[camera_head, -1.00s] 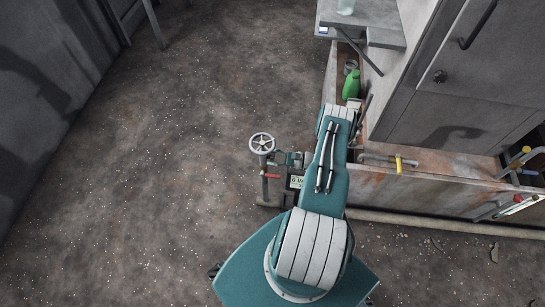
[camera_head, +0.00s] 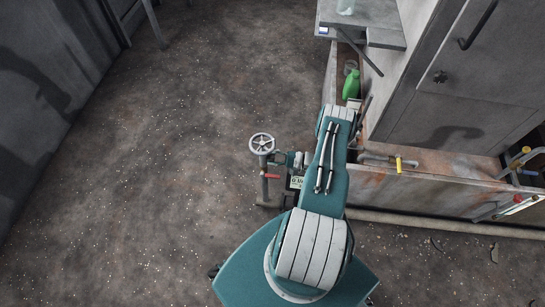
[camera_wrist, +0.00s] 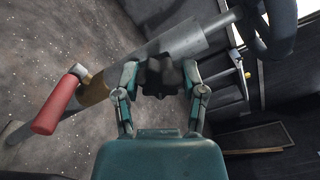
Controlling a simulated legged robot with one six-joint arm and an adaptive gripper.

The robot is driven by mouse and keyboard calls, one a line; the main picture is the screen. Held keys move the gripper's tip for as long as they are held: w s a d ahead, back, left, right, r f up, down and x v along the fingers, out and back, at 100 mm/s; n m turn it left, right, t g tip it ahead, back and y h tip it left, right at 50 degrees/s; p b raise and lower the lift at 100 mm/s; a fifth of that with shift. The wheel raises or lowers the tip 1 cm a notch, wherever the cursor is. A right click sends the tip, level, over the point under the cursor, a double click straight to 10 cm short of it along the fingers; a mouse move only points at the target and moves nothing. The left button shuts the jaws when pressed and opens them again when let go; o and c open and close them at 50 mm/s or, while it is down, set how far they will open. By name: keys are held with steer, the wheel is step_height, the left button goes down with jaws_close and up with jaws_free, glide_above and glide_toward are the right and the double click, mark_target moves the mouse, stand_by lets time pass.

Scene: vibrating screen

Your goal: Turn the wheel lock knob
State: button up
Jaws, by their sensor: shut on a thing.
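The wheel lock knob (camera_wrist: 160,74) is a dark, lobed knob on the side of the grey valve stem pipe in the wrist view. My gripper (camera_wrist: 160,82) is shut on it, with one finger on each side. The knob's far side is hidden by the fingers and the shadow. The handwheel (camera_head: 262,143) is a pale spoked wheel on top of the stem in the head view. Part of its dark rim (camera_wrist: 278,28) shows at the upper right of the wrist view. In the head view my gripper (camera_head: 284,160) is small, just right of the stem, and the knob cannot be made out.
A red lever handle (camera_wrist: 56,103) sticks out from the stem; it also shows in the head view (camera_head: 272,176). A rusty trough with a yellow-handled valve (camera_head: 399,165), a green bottle (camera_head: 351,84) and a grey cabinet (camera_head: 450,110) stand right. The floor to the left is open.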

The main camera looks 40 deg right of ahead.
steer(key=shift+a+f, duration=0.1)
stand_by(0.3)
steer(key=o, duration=1.1)
steer(key=v, duration=1.2)
